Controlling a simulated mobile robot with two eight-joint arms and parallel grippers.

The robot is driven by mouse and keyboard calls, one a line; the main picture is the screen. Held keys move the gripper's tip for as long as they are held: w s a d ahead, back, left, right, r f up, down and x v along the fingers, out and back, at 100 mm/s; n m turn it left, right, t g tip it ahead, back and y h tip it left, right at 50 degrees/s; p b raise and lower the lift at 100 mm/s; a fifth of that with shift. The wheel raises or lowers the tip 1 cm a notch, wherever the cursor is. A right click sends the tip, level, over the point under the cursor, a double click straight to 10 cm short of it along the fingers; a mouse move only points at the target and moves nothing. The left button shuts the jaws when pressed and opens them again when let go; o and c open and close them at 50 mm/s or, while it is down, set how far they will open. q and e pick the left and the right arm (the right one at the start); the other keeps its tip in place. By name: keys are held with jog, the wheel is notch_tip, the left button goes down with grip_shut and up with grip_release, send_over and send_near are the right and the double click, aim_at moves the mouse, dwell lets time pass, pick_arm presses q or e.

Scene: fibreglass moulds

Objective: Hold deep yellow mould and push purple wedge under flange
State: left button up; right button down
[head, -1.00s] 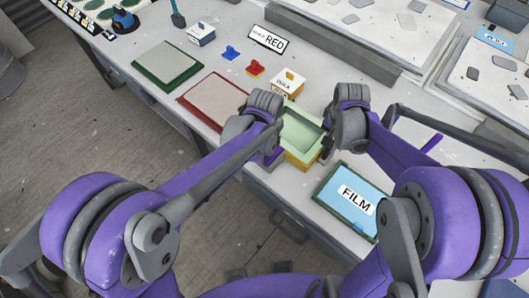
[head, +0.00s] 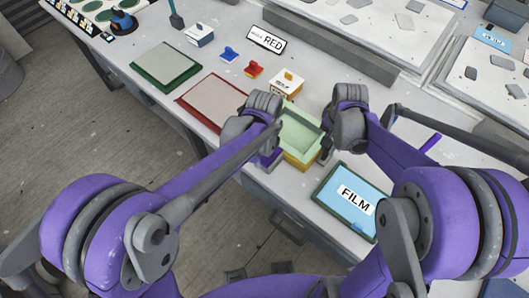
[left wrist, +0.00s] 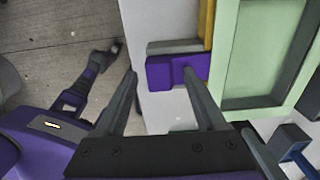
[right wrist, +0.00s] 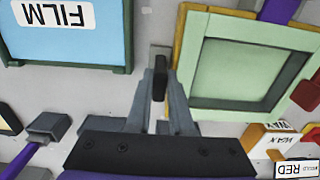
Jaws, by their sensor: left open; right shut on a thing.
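The deep yellow mould (head: 301,166) stands at the table's front edge, with a pale green flanged part (head: 298,138) on top. The purple wedge (left wrist: 170,71) lies against the mould's left side in the left wrist view; how far it is under the flange cannot be told. My left gripper (left wrist: 160,74) is open behind the wedge, one finger beside its raised rib, nothing clasped. My right gripper (right wrist: 170,72) is at the mould's opposite side, shut on a dark tab (right wrist: 160,78) beside the yellow wall; whether the tab belongs to the mould is unclear.
A blue FILM tray (head: 347,197) lies right of the mould. A red-edged panel (head: 212,103) and a green-edged panel (head: 166,65) lie left. A white block (head: 288,82), small red and blue pieces and a RED sign (head: 267,40) stand behind.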

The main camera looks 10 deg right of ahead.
pick_arm(q)
jog(key=shift+r, duration=0.1)
notch_tip(320, 180, up, 12)
dwell(0.5)
dwell(0.4)
pick_arm(e)
jog(key=c, duration=0.7)
grip_release()
pick_arm(q)
jog(key=shift+a, duration=0.1)
pick_arm(e)
notch_tip(320, 180, up, 12)
jog(key=shift+r, duration=0.1)
